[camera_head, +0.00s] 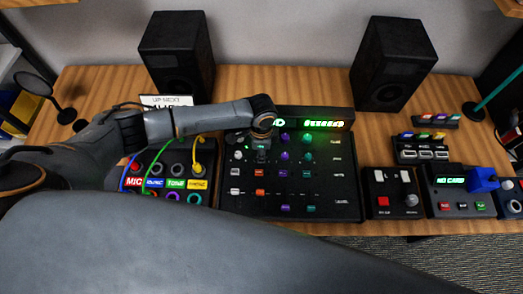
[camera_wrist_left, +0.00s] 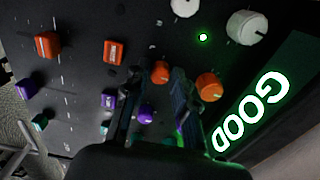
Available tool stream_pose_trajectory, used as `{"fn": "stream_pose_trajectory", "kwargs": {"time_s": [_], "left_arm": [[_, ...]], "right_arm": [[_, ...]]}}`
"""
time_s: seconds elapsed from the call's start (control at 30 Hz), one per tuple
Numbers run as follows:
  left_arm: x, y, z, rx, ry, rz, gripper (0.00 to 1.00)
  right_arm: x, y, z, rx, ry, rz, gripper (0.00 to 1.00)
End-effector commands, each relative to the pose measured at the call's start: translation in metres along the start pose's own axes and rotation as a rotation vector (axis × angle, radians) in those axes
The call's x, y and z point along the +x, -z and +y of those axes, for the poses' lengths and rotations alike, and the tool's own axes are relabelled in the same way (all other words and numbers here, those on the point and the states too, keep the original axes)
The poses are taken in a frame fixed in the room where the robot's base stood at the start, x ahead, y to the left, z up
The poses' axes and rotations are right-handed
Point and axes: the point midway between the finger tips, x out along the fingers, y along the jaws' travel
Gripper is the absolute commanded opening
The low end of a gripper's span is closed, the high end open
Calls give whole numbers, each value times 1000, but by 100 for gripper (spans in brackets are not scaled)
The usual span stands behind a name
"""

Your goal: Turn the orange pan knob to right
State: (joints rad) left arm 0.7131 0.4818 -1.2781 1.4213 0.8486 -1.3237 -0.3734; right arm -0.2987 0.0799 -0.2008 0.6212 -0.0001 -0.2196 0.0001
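The black mixer panel (camera_head: 328,205) stands mid-table. It has rows of white, orange, purple and green controls. My left gripper (camera_head: 262,150) points down over its orange column, and the arm hides that part in the head view. In the left wrist view the orange pan knob (camera_wrist_left: 160,72) shows between the fingertips of my left gripper (camera_wrist_left: 158,80). The fingers are apart, with a visible gap on each side of the knob. I cannot tell how far down they reach around it. My right gripper is not in view.
The orange tone knob (camera_wrist_left: 208,87) is close beside the right finger. White knobs (camera_wrist_left: 247,25) and an orange button (camera_wrist_left: 115,52) are near. A lit "GOOD" display (camera_wrist_left: 250,112) borders the panel. Two speakers (camera_head: 176,50) (camera_head: 392,62) stand behind; cables (camera_head: 160,152) lie left.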

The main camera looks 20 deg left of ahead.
Motion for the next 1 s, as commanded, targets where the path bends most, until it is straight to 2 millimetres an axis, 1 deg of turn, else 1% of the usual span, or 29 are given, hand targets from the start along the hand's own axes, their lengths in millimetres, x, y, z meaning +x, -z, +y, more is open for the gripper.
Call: {"fn": "stream_pose_trajectory", "kwargs": {"time_s": [0.03,0.07,0.1,0.37,0.53,0.77,1.0], "left_arm": [[0,0,0,0,0,0,10],[0,0,0,0,0,0,4],[0,0,0,0,0,0,0],[-1,0,0,13,0,0,0],[-1,0,0,67,0,0,0],[-2,0,0,225,0,1,0],[-1,0,0,450,1,1,0]], "right_arm": [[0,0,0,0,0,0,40],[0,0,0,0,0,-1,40],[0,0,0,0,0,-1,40],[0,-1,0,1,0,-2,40],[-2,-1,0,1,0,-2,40],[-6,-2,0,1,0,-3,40],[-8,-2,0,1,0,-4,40]]}}
